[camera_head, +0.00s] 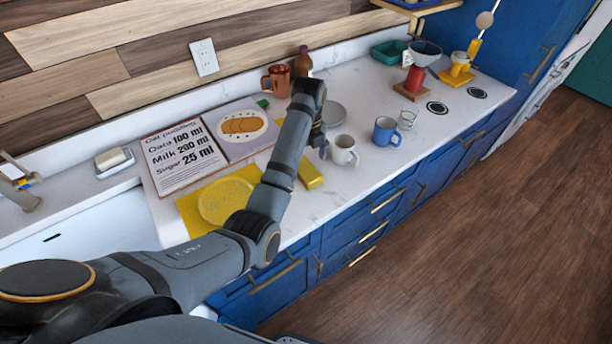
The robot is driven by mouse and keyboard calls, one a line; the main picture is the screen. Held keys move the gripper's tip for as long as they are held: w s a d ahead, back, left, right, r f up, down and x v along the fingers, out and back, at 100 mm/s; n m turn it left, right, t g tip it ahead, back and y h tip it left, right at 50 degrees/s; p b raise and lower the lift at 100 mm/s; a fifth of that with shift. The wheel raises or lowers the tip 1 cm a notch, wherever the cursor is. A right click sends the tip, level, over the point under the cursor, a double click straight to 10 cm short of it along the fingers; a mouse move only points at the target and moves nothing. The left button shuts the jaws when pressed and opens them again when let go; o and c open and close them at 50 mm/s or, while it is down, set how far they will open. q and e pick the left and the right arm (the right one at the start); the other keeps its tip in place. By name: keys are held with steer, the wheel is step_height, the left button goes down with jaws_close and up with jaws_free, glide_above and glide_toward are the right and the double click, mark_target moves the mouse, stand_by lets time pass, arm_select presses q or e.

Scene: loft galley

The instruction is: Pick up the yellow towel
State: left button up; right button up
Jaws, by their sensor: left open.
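A small folded yellow cloth (309,173), which looks like the yellow towel, lies on the white counter to the right of the yellow plate. My left arm reaches in from the left, across the counter. My left gripper (319,146) points down just above and behind the towel, near the white mug. It is open, with no object seen in it. The arm hides the towel's left side, and I cannot tell the exact gap between fingers and towel. My right gripper is not in view.
A white mug (344,151) stands close to the right of the towel, with a blue mug (386,131) beyond. A yellow plate (224,201) on a yellow mat (187,208) and an open recipe book (184,157) lie left. A grey plate (335,113) sits behind.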

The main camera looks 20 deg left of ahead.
mark_target(307, 170)
arm_select(q)
step_height(307, 170, down, 3)
steer(key=shift+s+a+r+b, duration=0.1)
steer(key=shift+a+b, duration=0.05)
steer(key=shift+b, duration=0.45)
steer(key=shift+w+f+p, duration=0.2)
steer(key=shift+f+p, duration=0.45)
steer(key=shift+p, duration=0.1)
steer(key=shift+s+r, duration=0.1)
steer(key=shift+c, duration=1.3)
steer(key=c, duration=1)
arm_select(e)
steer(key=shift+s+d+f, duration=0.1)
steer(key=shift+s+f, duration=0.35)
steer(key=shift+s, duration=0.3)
